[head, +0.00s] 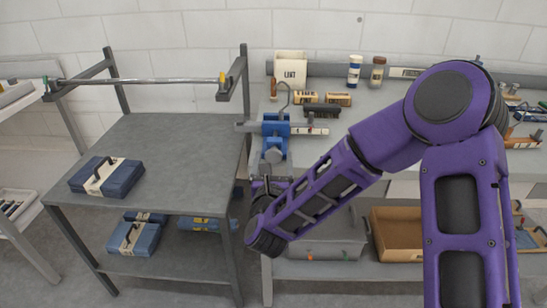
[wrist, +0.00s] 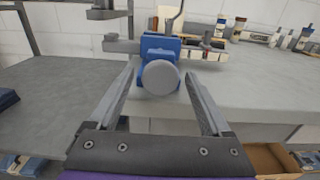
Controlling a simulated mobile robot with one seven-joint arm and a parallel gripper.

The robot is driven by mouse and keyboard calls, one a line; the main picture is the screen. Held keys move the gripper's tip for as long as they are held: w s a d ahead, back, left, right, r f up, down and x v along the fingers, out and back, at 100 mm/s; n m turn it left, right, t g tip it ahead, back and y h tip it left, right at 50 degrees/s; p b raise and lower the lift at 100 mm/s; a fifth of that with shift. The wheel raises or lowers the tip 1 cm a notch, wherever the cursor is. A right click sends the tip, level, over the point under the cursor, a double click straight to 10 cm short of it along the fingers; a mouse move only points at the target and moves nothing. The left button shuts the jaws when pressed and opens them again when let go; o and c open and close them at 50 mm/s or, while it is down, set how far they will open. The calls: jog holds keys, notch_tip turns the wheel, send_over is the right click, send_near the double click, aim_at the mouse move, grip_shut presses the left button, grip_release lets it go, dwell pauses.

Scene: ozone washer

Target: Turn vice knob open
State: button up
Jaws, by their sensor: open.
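The blue vice (head: 276,130) is at the left front edge of the grey workbench. Its round grey knob (head: 273,155) faces me at the front of the vice. In the wrist view the knob (wrist: 160,77) is a plain grey disc in front of the blue vice body (wrist: 158,45). My gripper (wrist: 161,80) is open, with one finger on each side of the knob and a visible gap on both sides. In the head view my gripper (head: 271,182) is just below and in front of the knob, partly hidden by my arm. I cannot tell how far the fingertips reach along the knob.
The workbench (head: 360,120) holds several boxes, bottles and tools behind the vice. A grey metal table (head: 160,150) with a blue case (head: 107,177) stands to the left. A brown crate (head: 395,232) is under the bench. The space in front of the vice is free.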

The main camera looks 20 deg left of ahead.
jog(key=shift+w+a, duration=0.15)
jog(key=shift+w, duration=0.45)
grip_shut()
jog(key=shift+n, duration=0.4)
